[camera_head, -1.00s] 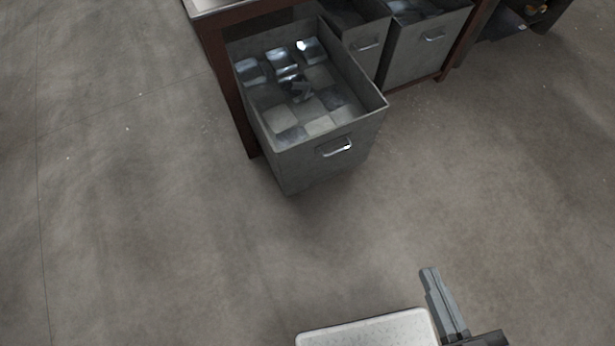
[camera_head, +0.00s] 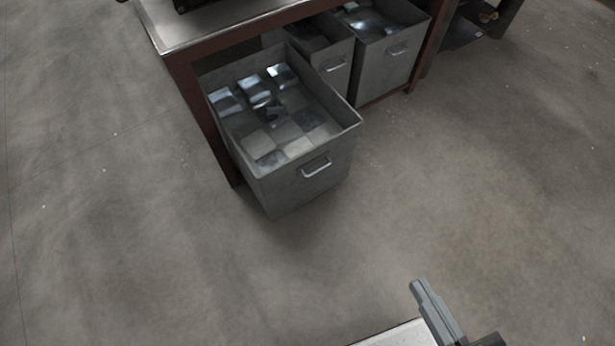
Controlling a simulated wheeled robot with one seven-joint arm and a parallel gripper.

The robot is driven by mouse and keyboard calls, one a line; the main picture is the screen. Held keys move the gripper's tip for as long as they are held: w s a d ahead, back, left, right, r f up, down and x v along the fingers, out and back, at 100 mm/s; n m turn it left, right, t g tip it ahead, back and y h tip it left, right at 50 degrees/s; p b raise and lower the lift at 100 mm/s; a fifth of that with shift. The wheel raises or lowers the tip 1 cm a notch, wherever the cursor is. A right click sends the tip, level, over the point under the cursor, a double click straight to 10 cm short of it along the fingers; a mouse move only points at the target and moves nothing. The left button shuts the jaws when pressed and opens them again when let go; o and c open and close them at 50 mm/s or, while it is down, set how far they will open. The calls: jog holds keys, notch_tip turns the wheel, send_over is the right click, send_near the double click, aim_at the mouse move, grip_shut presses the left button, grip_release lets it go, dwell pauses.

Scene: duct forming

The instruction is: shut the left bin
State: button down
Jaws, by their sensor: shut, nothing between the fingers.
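The left bin (camera_head: 303,187) is a grey metal box pulled well out from under the workbench. Its open top shows several flat metal pieces inside. Its silver handle (camera_head: 317,167) is on the front face, towards me. My gripper (camera_head: 417,287) is at the lower right of the head view, shut and empty. It is apart from the bin, with bare floor between them.
The workbench (camera_head: 205,40) has a metal top and dark red legs. A middle bin (camera_head: 338,70) and a right bin (camera_head: 392,68) stand under it, further back than the left bin. A dark shelf (camera_head: 463,35) is at the upper right. The floor around the left bin is clear.

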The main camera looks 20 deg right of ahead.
jog(key=w+f+m+t+b, duration=0.2)
jog(key=w+f+b, duration=0.7)
jog(key=f+b, duration=0.2)
jog(key=m+y+b, duration=0.5)
jog(key=m+b, duration=1.3)
jog(key=m, duration=1.3)
send_near(290, 161)
jog(key=shift+t, duration=0.3)
jog(key=x, duration=0.2)
jog(key=b+x, duration=0.1)
jog(key=x, duration=0.3)
jog(key=shift+w+a+f+b, duration=0.1)
jog(key=shift+w+f+b, duration=0.25)
jog(key=shift+w, duration=0.05)
jog(key=shift+w, duration=0.1)
